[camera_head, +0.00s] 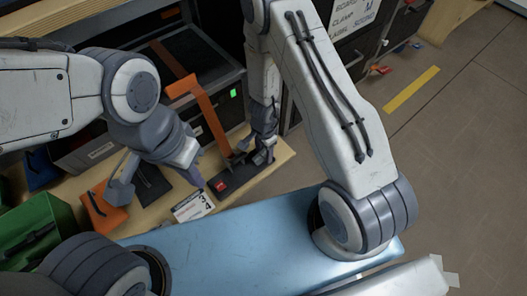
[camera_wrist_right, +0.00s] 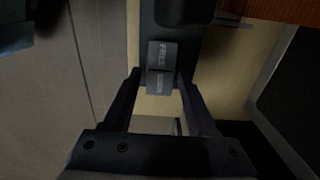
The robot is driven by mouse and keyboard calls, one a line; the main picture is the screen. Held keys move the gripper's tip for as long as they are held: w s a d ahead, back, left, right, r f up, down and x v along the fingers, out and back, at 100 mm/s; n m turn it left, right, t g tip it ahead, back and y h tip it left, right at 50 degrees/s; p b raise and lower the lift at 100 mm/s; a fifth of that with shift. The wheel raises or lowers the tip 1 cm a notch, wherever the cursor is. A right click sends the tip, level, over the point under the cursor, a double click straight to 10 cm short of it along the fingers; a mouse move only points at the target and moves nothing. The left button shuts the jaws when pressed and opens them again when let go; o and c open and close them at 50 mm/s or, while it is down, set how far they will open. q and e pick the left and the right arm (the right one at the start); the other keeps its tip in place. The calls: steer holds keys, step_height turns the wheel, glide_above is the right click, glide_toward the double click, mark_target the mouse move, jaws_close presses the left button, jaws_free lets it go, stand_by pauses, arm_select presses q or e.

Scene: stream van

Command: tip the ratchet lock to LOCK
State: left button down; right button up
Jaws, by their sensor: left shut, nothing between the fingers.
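The ratchet lock (camera_wrist_right: 161,68) is a small dark grey rocker in the right wrist view. Its upper face reads FREE; the lower face's lettering is too dim to read. It sits at the end of a dark body (camera_wrist_right: 180,22). My right gripper (camera_wrist_right: 160,82) is open, its fingertips on either side of the rocker's lower part; I cannot tell whether they touch it. In the head view my right gripper (camera_head: 262,153) is down at the dark ratchet base (camera_head: 238,177), where an orange strap (camera_head: 208,115) ends. My left gripper (camera_head: 197,176) is shut and empty, left of the base.
A wooden bench (camera_head: 275,160) carries the ratchet base. A white card with numbers (camera_head: 193,206) and an orange piece (camera_head: 100,212) lie to its left. A green bin (camera_head: 38,225) stands at far left. Open floor (camera_head: 455,130) is at right.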

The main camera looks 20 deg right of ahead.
jaws_close()
steer(key=shift+d, duration=0.1)
steer(key=shift+w+d+f+g+y, duration=0.15)
steer(key=shift+g+y, duration=0.1)
steer(key=shift+y, duration=0.35)
steer(key=shift+s+d+r+g+y, duration=0.15)
steer(key=shift+g+y, duration=0.1)
steer(key=shift+y, duration=0.35)
steer(key=shift+w+d+f+g+y+p, duration=0.15)
steer(key=shift+f+g+y+p, duration=0.1)
steer(key=shift+y, duration=0.4)
steer(key=shift+w+d+f+g+y+p, duration=0.1)
steer(key=shift+g+y+p, duration=0.15)
steer(key=shift+y, duration=0.4)
steer(key=shift+o, duration=2.1)
jaws_free()
